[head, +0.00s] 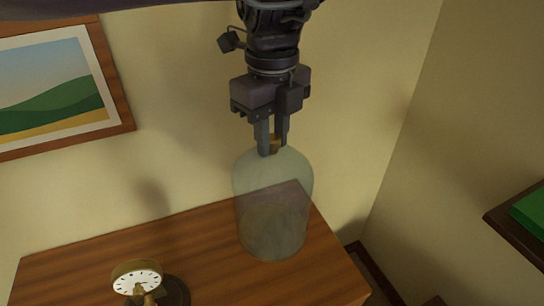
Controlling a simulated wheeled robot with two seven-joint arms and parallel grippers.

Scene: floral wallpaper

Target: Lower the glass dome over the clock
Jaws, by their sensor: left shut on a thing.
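The glass dome (272,210) is clear and greyish, with a small brass-coloured knob on top. My left gripper (271,148) is shut on that knob and holds the dome upright. The dome shows in front of the right part of the wooden top; I cannot tell how high its rim is above the wood. The clock (138,280) has a white round dial in a brass rim and a dark round base. It stands to the lower left of the dome, apart from it, and is cut off by the bottom edge. My right gripper is not in view.
The wooden top (205,250) is clear between clock and dome. A framed landscape picture (55,85) hangs on the wall at upper left. Walls meet in a corner behind the dome.

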